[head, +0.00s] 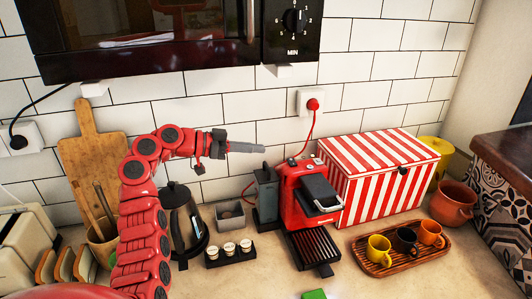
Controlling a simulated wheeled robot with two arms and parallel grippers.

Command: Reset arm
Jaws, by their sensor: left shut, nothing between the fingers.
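My left arm comes up from the lower left and bends to the right. My left gripper (247,148) is shut and empty, with its grey fingers pointing right. It is in the air in front of the white tiled wall, above and left of the red coffee machine (305,190). It appears apart from everything around it. My right gripper does not show in the head view.
A black microwave (150,60) hangs above the gripper. A striped box (375,180), a wooden tray (432,255) with cups, a kettle (180,225) and a cutting board (95,155) stand on the counter. A green object (314,294) lies at the front edge.

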